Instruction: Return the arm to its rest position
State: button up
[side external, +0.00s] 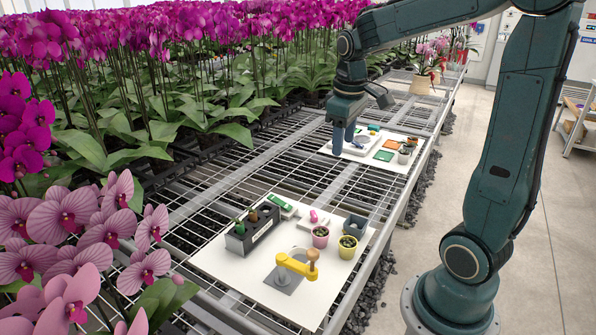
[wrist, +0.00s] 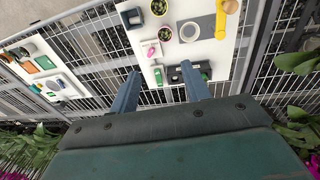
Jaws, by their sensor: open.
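My gripper (side external: 343,146) hangs from the teal arm, fingers pointing down, over the bench at the near-left edge of the far white board (side external: 345,153). In the wrist view my gripper (wrist: 160,71) shows two blue-grey fingers set well apart with nothing between them. The gap between the fingers lies over bare mesh and the edge of the near white board (wrist: 208,52). In the side view the arm reaches out from its base at the lower right, bent over the bench. The exact height of the fingertips above the bench is hard to tell.
The far board holds small items, including an orange square (side external: 393,144). Orchids (side external: 190,60) crowd the left. Bare mesh (side external: 290,150) lies between.

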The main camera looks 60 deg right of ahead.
jog(key=s+a+r+t, duration=0.1)
jog(key=s+a+t, duration=0.1)
jog(key=s+a, duration=0.4)
jog(key=s+a+r+t+y, duration=0.1)
jog(key=s+a+t, duration=0.1)
jog(key=s+a, duration=0.4)
jog(key=a, duration=0.3)
jog(key=shift+a+r+t, duration=0.25)
jog(key=shift+t, duration=0.05)
